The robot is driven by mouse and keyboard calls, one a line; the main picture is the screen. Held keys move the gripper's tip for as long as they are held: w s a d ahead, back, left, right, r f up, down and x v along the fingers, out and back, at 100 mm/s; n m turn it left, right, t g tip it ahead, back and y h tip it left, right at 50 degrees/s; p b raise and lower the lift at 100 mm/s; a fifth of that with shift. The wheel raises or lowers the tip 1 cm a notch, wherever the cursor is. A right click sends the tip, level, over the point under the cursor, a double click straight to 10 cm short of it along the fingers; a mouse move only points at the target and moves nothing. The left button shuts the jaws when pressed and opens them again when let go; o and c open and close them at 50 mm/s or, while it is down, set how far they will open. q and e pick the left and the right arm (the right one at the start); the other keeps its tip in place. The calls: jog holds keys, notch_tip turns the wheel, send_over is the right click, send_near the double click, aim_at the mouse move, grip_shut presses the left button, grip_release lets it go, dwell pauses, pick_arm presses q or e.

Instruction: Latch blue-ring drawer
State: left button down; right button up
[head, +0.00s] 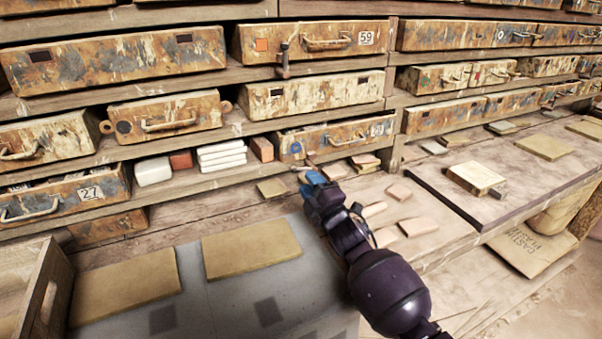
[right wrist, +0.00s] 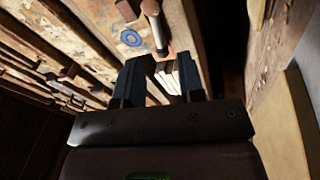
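The blue-ring drawer (head: 336,133) is rusty and paint-worn, in the lower middle row, with a curved handle and a number plate. Its blue ring mark is at the left of the front and shows large in the right wrist view (right wrist: 131,38). A latch lever (right wrist: 154,27) with a rounded end hangs beside the ring in that view. My right gripper (head: 309,173) is just below the drawer's lower left corner. In the right wrist view its two dark fingers (right wrist: 160,72) stand apart, with the lever's end just ahead of the gap. My left gripper is out of view.
White blocks (head: 221,155) and a reddish block (head: 262,148) stand left of the drawer. Several loose tiles (head: 399,191) lie on the bench near my right arm. Another drawer above has a dark latch (head: 284,60). A wooden crate (head: 42,290) is at lower left.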

aim_at(300, 168)
jog(key=x, duration=0.5)
jog(key=shift+f+b, duration=0.1)
jog(key=shift+b, duration=0.3)
jog(key=shift+c, duration=0.5)
grip_shut()
jog(key=shift+r+m+h, duration=0.3)
jog(key=shift+m, duration=0.6)
jog(key=shift+o, duration=0.5)
grip_release()
jog(key=shift+d, duration=0.1)
